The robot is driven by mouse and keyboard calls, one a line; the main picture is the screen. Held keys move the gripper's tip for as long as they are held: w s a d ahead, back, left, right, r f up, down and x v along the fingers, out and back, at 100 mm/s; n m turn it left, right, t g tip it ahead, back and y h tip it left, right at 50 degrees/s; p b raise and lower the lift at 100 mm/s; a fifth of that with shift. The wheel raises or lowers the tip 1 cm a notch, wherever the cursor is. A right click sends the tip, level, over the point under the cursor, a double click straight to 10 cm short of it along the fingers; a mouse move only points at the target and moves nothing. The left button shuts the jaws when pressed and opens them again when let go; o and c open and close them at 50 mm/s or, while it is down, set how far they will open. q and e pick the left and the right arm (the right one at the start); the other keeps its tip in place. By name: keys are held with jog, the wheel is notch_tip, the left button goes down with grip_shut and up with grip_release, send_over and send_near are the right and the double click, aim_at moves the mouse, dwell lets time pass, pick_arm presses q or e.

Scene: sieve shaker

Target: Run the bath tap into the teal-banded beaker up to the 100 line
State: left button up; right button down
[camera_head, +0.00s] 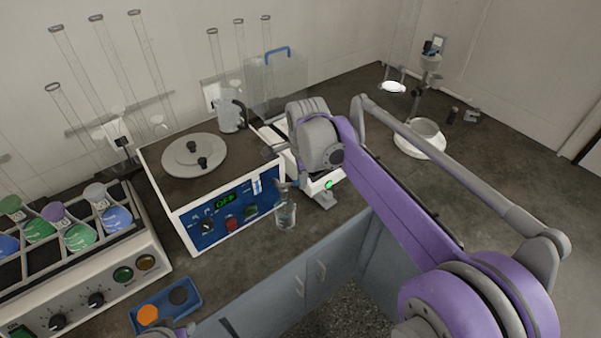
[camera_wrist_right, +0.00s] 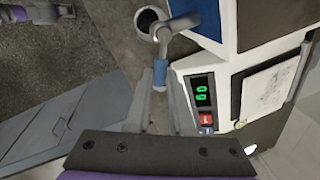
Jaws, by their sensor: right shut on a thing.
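The water bath (camera_head: 180,215) has a blue front panel and a green display that seems to read OFF. Its metal tap (camera_head: 281,186) is at the right end of the front; in the right wrist view the tap (camera_wrist_right: 164,34) has a blue lever (camera_wrist_right: 160,72). My right gripper (camera_wrist_right: 160,92) is shut on that lever. A small clear beaker (camera_head: 286,215) stands below the tap; its round mouth (camera_wrist_right: 149,19) shows beside the spout in the right wrist view. Its teal band, lines and water level are too small to read. My left gripper (camera_head: 172,332) barely shows at the bottom edge, jaws unclear.
A white instrument with green digits (camera_wrist_right: 202,91) stands right of the bath. A flask shaker (camera_head: 90,265) with several colourful flasks is at left. A blue tray (camera_head: 165,305) sits in front. A white bowl-like vessel (camera_head: 420,140) stands behind my right arm. The bench edge is close to the beaker.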

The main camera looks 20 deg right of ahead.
jog(key=shift+s, duration=0.1)
jog(key=c, duration=0.8)
grip_release()
jog(key=r, duration=0.3)
jog(key=s+r, duration=0.1)
jog(key=r, duration=0.3)
jog(key=s+r, duration=0.1)
jog(key=r, duration=0.2)
jog(key=shift+a+r+p, duration=0.1)
jog(key=shift+r+p, duration=0.2)
jog(key=shift+p, duration=0.1)
